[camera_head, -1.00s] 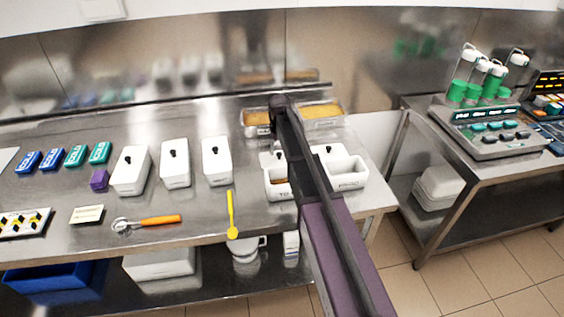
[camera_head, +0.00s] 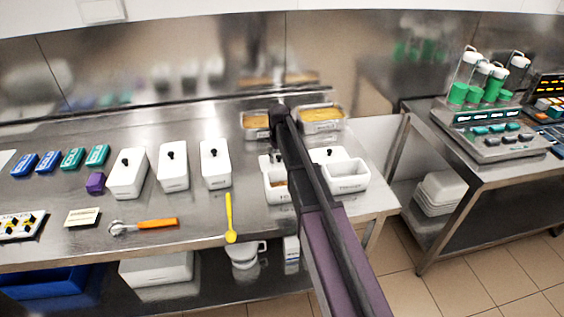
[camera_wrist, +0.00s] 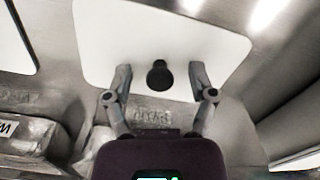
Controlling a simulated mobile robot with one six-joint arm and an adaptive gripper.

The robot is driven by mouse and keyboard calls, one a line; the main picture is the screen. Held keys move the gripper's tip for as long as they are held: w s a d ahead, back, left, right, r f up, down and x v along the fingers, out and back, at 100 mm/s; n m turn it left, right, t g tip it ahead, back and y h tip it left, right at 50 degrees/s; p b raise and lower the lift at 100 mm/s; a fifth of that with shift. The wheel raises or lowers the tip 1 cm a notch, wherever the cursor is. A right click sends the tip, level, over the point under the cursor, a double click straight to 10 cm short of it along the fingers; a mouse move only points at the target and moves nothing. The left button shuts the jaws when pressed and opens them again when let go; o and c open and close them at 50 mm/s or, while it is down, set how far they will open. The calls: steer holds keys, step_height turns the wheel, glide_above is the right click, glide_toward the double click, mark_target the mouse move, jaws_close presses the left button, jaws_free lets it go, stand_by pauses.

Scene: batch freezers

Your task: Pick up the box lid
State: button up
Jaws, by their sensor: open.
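In the wrist view a white lid (camera_wrist: 120,35) with rounded corners and a black knob (camera_wrist: 159,76) lies ahead of my gripper (camera_wrist: 160,71). The fingers are open, one on each side of the knob, with a gap on both sides. The head view shows a white lid (camera_head: 329,152) with a black knob at the right, partly behind my arm. Another knobbed lid (camera_head: 266,161) is mostly hidden by my arm. My gripper is hidden in the head view, so I cannot tell for certain which lid it faces.
Three white lidded boxes (camera_head: 127,173) stand left of my arm. White open tubs (camera_head: 347,176) and steel pans with yellow contents (camera_head: 321,115) surround the arm's end. A yellow spoon (camera_head: 230,218) and an orange-handled scoop (camera_head: 157,223) lie near the front edge.

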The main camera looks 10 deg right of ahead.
mark_target(279, 157)
steer(key=shift+c, duration=0.2)
jaws_close()
steer(key=shift+r, duration=0.15)
step_height(279, 157, up, 10)
steer(key=p, duration=1)
stand_by(0.6)
steer(key=shift+s, duration=0.15)
